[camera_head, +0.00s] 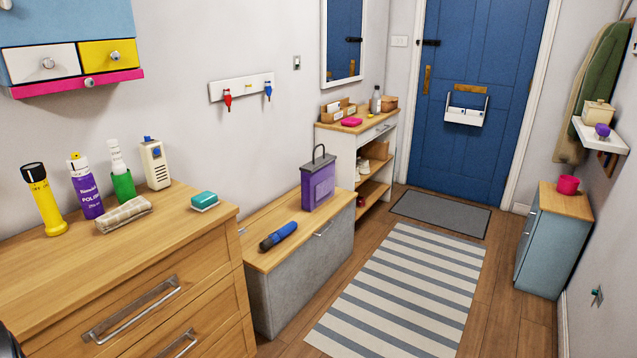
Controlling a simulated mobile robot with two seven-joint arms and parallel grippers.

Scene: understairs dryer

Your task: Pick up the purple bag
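A purple bag (318,187) stands upright on the wooden top of a low grey storage bench (262,252), near its far end. It is box-shaped, with a dark loop handle sticking up from its top and a lighter panel on its front. Nothing covers it. Neither of my grippers can be made out in the head view. A small dark shape shows at the bottom left corner, too little to tell what it is.
A blue and black cylinder (278,236) lies on the bench in front of the bag. A wooden chest of drawers (170,245) with several bottles stands at the near left. An open shelf unit (341,142) stands beyond the bench. The striped rug (405,290) on the right is clear.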

